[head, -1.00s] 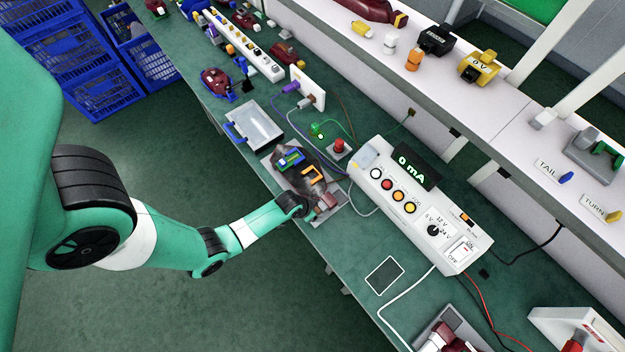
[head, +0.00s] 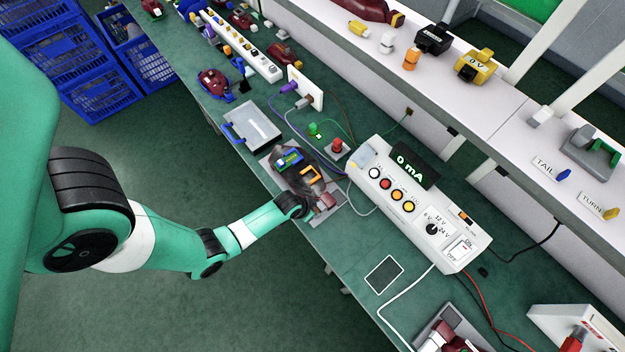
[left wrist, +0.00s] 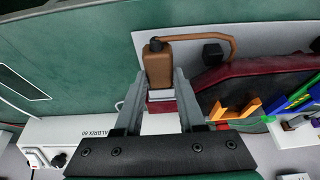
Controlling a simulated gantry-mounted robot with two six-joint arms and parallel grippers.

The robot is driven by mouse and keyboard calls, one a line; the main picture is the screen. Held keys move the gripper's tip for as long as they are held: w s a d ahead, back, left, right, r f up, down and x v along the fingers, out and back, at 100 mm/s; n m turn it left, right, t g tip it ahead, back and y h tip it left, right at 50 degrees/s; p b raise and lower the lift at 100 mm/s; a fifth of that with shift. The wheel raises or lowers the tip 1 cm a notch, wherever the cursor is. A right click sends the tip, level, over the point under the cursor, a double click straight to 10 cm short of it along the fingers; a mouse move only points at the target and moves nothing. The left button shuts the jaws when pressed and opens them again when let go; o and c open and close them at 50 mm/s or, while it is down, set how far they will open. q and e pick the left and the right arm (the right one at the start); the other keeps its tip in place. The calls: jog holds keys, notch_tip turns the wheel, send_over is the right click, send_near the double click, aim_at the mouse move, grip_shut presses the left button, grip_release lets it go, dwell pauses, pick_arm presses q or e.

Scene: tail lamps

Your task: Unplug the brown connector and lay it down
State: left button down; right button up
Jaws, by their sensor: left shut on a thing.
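The brown connector (left wrist: 158,66) stands between the two fingers of my left gripper (left wrist: 159,76) in the left wrist view, and the gripper is shut on it. A brown cable (left wrist: 205,38) runs from its top to a black block (left wrist: 212,54). A white and dark red piece (left wrist: 163,100) shows directly beyond the connector between the fingers. I cannot tell whether the two are joined. A dark red lamp housing (left wrist: 255,75) lies to the right. In the head view my left gripper is at the near end of the lamp on a grey plate (head: 340,192). My right gripper is not in view.
A white control box (head: 415,215) with buttons and a 0 mA display stands right of the lamp. Green bench top (head: 345,250) is free in front of the box, beside a dark pad (head: 384,274).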

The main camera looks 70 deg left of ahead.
pick_arm(q)
jog(key=shift+s, duration=0.1)
jog(key=shift+s+d+p, duration=0.3)
jog(key=shift+s+p, duration=0.1)
jog(key=shift+s, duration=0.25)
jog(key=shift+s+d+p, duration=0.3)
jog(key=shift+s+p, duration=0.05)
jog(key=shift+s, duration=0.25)
jog(key=shift+s+d+r+p, duration=0.1)
jog(key=shift+s+d+p, duration=0.15)
jog(key=shift+s, duration=0.25)
jog(key=shift+s+d, duration=0.1)
jog(key=shift+s, duration=0.2)
